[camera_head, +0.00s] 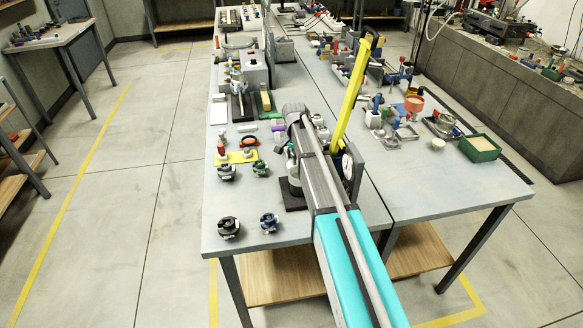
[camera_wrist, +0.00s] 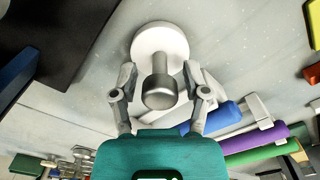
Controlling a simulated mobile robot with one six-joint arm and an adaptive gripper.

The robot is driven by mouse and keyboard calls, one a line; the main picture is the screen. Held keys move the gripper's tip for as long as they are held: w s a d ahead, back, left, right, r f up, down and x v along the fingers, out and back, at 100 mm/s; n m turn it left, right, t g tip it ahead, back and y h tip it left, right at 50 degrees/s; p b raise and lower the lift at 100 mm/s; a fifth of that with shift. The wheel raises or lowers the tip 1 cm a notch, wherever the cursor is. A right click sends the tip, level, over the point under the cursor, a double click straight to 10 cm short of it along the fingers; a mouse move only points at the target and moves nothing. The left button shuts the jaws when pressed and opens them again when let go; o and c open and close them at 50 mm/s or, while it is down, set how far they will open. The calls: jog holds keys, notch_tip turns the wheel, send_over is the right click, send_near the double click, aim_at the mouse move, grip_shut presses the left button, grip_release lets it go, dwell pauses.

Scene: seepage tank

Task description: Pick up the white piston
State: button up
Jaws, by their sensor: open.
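The white piston (camera_wrist: 174,38) shows in the wrist view as a round white disc with a grey metal stem and knob rising toward the camera. My gripper (camera_wrist: 159,72) is open, with one finger on each side of the stem. Gaps show between the fingers and the stem, so it is not gripped. In the head view my arm covers this spot, and I cannot make out the piston or my fingertips there.
Blue, purple (camera_wrist: 256,138) and green handled pieces lie close to the right of my gripper. A dark block (camera_wrist: 60,40) stands at the left. In the head view a yellow upright bar (camera_head: 352,95) stands beside my arm.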

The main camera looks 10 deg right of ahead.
dwell(0.5)
grip_shut()
